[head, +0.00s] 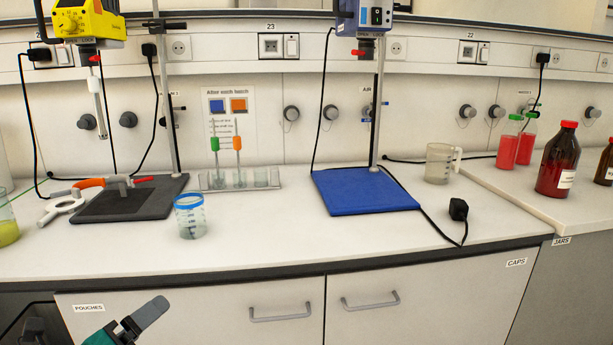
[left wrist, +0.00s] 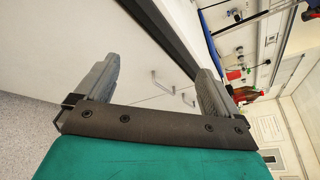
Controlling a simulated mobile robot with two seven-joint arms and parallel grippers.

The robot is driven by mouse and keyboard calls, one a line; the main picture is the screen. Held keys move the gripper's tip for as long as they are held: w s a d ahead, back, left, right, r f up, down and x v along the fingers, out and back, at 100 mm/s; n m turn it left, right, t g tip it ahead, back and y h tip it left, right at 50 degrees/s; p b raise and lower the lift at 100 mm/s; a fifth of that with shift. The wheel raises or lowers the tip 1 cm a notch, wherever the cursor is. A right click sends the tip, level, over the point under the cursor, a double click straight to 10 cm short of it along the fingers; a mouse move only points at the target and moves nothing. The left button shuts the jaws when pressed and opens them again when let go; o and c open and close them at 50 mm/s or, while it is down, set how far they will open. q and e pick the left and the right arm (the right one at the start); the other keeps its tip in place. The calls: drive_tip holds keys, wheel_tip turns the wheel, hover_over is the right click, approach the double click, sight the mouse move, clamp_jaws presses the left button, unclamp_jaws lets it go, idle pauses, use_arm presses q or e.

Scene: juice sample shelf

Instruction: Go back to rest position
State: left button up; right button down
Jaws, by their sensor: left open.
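My left gripper (head: 148,314) shows at the bottom left of the head view, low in front of the cabinet doors and below the bench edge. In the left wrist view my left gripper (left wrist: 156,72) has its two grey fingers wide apart with nothing between them. It is clear of the bench and touches nothing that I can see. My right gripper is in neither view.
The white bench (head: 270,235) holds a beaker with a blue rim (head: 190,217), a blue-based stand (head: 365,192), a dark-based stand (head: 130,205), a clear jug (head: 438,163) and red bottles (head: 557,165). The cabinet fronts (head: 420,310) are shut.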

use_arm(q)
drive_tip(key=s+d+f+n+g+p, duration=0.2)
drive_tip(key=s+d+f+n, duration=0.4)
drive_tip(key=n, duration=0.6)
drive_tip(key=s+d+f+n+g+p, duration=0.2)
drive_tip(key=s+d+f+n, duration=0.5)
drive_tip(key=n, duration=0.6)
drive_tip(key=shift+s+f+n+g+p, duration=0.35)
drive_tip(key=shift+f+p, duration=0.55)
drive_tip(key=shift+f, duration=0.45)
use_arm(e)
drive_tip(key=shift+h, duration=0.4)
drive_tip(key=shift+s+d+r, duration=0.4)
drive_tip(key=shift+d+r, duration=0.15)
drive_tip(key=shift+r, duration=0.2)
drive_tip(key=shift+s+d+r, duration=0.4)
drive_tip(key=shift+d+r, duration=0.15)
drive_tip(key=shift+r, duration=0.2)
